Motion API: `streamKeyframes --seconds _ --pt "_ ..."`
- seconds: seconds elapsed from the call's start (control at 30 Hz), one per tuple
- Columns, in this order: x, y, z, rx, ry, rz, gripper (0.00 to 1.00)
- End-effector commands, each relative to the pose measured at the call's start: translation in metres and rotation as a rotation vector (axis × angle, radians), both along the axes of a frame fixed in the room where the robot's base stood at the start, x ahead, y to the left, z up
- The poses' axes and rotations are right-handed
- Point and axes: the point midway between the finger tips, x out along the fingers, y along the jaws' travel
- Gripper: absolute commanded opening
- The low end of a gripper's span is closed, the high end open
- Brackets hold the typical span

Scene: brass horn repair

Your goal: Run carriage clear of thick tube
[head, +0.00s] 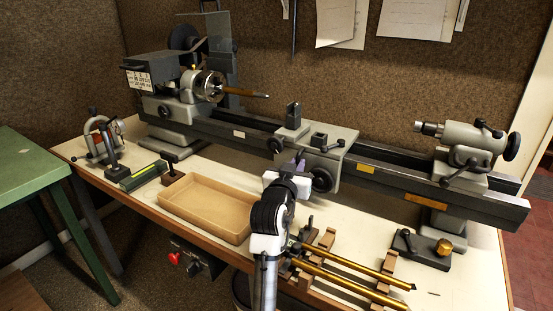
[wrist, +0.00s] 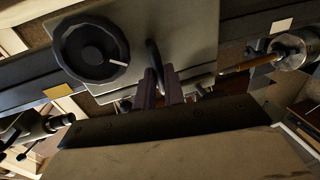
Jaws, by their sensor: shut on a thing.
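The carriage (head: 338,143) sits on the lathe bed about midway, with a black handwheel (head: 322,180) on its front. My gripper (head: 298,163) is at the carriage's front, left of this handwheel. In the wrist view its purple fingers (wrist: 161,88) are shut on a dark, thin part (wrist: 153,53) of the carriage, seen nearly edge-on; whether it is a wheel or a lever I cannot tell. The handwheel (wrist: 92,48) shows beside them. A brown tube (head: 246,93) projects from the chuck (head: 208,86) toward the carriage. In the head view, bare bed separates its tip from the carriage.
The tailstock (head: 470,145) stands at the bed's right end. An empty cardboard tray (head: 208,207) lies on the bench in front. Brass rods (head: 345,282) rest on wooden supports near my arm. A dark block with a brass knob (head: 422,249) is at the right.

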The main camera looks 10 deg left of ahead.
Motion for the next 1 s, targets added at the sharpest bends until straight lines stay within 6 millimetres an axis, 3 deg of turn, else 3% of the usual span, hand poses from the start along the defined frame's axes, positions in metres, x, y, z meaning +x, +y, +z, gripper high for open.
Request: streamKeyframes --seconds 0.03,0.17,0.57,0.6,0.73,1.0 --pt "-0.002 -0.0094 -0.0007 -0.002 0.003 -0.009 0.0" --pt "-0.0052 -0.0165 -0.0005 -0.002 0.002 -0.007 0.0" --pt "-0.006 -0.0179 -0.0002 -0.001 0.0 -0.005 0.0" --pt "-0.006 -0.0179 -0.0001 -0.001 0.0 -0.005 0.16" --pt "-0.0059 -0.017 0.0001 -0.001 0.0 -0.003 0.32" --pt "-0.0064 -0.0156 0.0002 -0.001 -0.001 -0.001 0.32"
